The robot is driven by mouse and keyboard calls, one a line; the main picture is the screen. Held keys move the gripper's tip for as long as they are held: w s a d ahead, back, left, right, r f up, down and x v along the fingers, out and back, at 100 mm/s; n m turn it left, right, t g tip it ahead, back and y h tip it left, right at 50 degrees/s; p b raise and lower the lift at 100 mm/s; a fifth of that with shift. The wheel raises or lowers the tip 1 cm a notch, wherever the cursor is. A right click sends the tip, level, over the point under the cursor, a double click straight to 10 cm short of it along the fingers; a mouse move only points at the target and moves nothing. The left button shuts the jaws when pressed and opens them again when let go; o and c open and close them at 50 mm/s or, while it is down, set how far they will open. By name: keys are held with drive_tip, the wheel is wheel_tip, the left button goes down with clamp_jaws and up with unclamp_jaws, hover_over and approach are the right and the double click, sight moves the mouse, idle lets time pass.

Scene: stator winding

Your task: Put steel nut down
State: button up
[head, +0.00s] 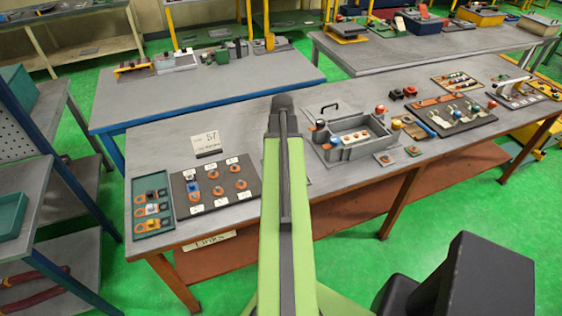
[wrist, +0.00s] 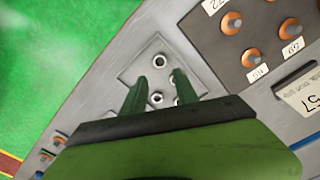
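In the wrist view, several steel nuts lie on a small grey plate (wrist: 130,75). One steel nut (wrist: 158,61) sits beyond my fingertips. Another steel nut (wrist: 156,98) shows between my fingers, with gaps on both sides, and more are partly hidden by the right finger and the gripper body. My gripper (wrist: 160,76) has its two green fingers apart over the plate, and I see no nut clamped between them. Its height above the plate is hard to tell. In the head view my own arm hides the gripper and most of the plate.
A dark board (head: 241,198) with copper-coloured rings and labels lies left of my arm, beside a green tray (head: 154,226). A number card (head: 206,143) stands behind. A grey bin (head: 350,152) is to the right. The bench edge and green floor are close.

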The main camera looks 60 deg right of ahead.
wheel_tip(320, 180, up, 2)
drive_tip(key=shift+r+p, duration=0.1)
drive_tip(key=shift+p, duration=0.3)
drive_tip(key=w+a+n, duration=0.6)
drive_tip(key=w+a, duration=1)
drive_tip(key=a, duration=0.5)
drive_tip(key=w+a+n, duration=0.2)
drive_tip(key=a+n, duration=0.1)
drive_tip(key=a, duration=1.1)
drive_tip(key=w+a+n, duration=0.2)
drive_tip(key=a+n, duration=0.2)
drive_tip(key=a, duration=1)
drive_tip(key=shift+w+a, duration=0.3)
drive_tip(key=shift+a, duration=0.1)
